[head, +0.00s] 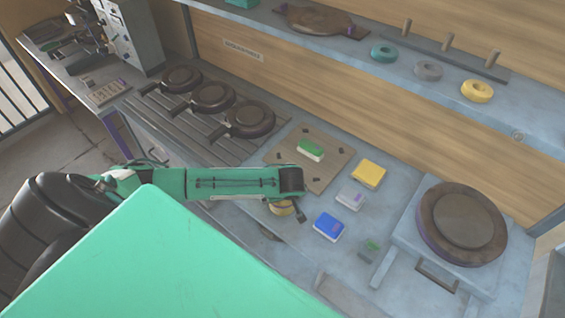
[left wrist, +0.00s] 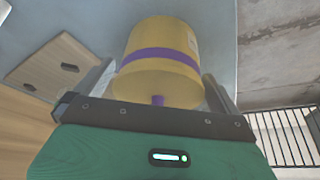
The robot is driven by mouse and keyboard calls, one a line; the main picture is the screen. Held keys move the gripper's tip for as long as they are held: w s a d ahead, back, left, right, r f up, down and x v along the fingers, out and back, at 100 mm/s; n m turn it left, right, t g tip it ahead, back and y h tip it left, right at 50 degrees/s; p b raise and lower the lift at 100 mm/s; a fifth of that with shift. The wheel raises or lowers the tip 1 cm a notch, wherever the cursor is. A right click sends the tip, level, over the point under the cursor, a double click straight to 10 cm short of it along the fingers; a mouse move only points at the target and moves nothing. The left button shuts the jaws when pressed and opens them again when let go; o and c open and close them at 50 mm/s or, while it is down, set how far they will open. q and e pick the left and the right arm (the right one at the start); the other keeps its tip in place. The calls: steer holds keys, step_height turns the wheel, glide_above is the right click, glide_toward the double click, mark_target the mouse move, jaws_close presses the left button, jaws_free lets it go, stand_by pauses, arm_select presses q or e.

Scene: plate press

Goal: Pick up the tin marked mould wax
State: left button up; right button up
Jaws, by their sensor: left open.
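A yellow round tin with a purple band (left wrist: 165,60) fills the middle of the left wrist view, with a short purple stub on its near end. In the head view a yellow tin (head: 281,208) shows partly under the end of my left arm, at the front of the bench. My left gripper (left wrist: 156,88) is open, with one finger on each side of the tin; I cannot tell whether they touch it. No lettering on the tin can be read. In the head view the gripper (head: 298,208) is mostly hidden by my wrist. My right gripper is not in view.
Near the gripper lie a brown board (head: 333,171) with a green block (head: 310,150), a yellow block (head: 368,174), a pale grey block (head: 350,197) and a blue block (head: 328,226). A round plate press (head: 462,222) stands right. Dark round pans (head: 250,118) sit behind left.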

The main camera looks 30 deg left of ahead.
arm_select(q)
steer(key=c, duration=0.9)
steer(key=shift+r, duration=0.1)
